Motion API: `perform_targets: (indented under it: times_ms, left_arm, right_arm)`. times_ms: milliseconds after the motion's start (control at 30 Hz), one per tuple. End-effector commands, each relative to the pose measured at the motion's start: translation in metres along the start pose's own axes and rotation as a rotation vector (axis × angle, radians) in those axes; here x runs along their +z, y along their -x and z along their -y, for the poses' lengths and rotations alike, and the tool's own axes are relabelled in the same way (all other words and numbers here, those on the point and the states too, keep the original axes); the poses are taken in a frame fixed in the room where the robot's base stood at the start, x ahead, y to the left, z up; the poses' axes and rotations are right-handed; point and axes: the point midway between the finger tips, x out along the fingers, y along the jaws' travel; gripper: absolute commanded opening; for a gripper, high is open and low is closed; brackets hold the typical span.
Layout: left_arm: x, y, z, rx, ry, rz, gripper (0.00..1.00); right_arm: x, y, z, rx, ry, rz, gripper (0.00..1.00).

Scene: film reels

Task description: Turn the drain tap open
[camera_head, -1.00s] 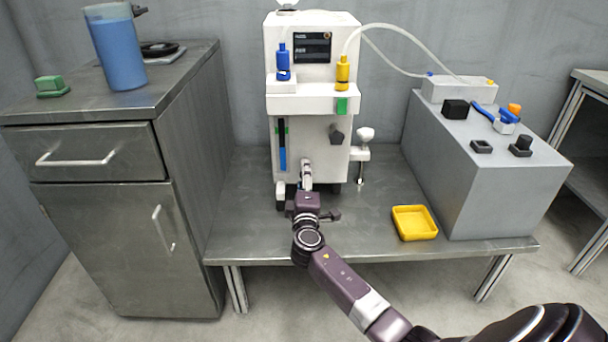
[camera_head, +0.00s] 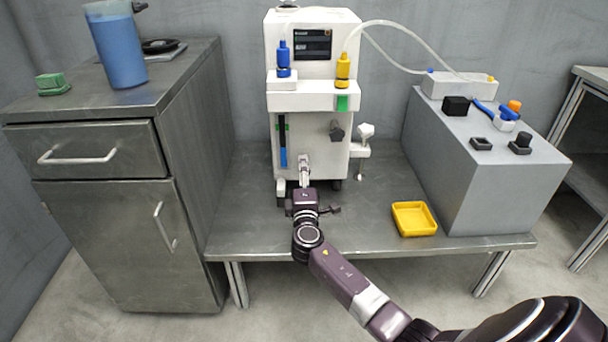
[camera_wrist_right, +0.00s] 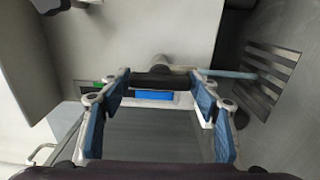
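A white machine (camera_head: 312,100) stands on the metal table, with a dark knob (camera_head: 336,131) on its front. My right gripper (camera_head: 305,160) reaches the machine's lower front and hides the spot behind it. In the right wrist view, a dark bar (camera_wrist_right: 160,80) that looks like the tap handle spans the gap between the fingertips of my right gripper (camera_wrist_right: 160,82). A thin grey-blue rod (camera_wrist_right: 225,73) runs to the right of it. The two fingers are apart; whether they press on the bar is unclear. My left gripper is out of view.
A yellow tray (camera_head: 414,219) lies on the table to the right of my arm. A grey block (camera_head: 485,175) with small parts on top stands further right. A metal cabinet (camera_head: 110,200) stands at left with a blue jug (camera_head: 117,48) on it.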

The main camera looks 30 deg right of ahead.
Motion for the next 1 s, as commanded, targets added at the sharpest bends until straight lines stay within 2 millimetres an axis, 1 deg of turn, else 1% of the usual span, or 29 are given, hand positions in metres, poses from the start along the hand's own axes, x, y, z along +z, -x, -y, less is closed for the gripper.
perform_targets:
  times_ms: [33,67,333,467,567,900,1000]
  left_arm:
    - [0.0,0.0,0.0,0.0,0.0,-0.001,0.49]
    - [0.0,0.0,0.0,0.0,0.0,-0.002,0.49]
    - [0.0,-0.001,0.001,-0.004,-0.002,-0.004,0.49]
    - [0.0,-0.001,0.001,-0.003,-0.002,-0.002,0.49]
    - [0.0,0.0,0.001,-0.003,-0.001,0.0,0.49]
    - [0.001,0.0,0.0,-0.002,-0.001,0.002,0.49]
    - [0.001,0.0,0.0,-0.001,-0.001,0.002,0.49]
  right_arm:
    - [0.0,0.0,0.0,0.0,-0.001,0.001,0.65]
    - [0.0,0.0,0.0,-0.001,-0.001,0.001,0.68]
    - [0.001,0.0,0.0,-0.001,-0.002,0.002,0.68]
    - [0.001,0.007,0.001,-0.001,-0.003,0.002,0.68]
    - [0.0,0.02,0.001,-0.001,-0.003,0.0,0.68]
    - [0.0,0.089,0.002,-0.003,-0.003,0.0,0.68]
    - [0.0,0.104,0.001,-0.003,-0.003,0.001,0.68]
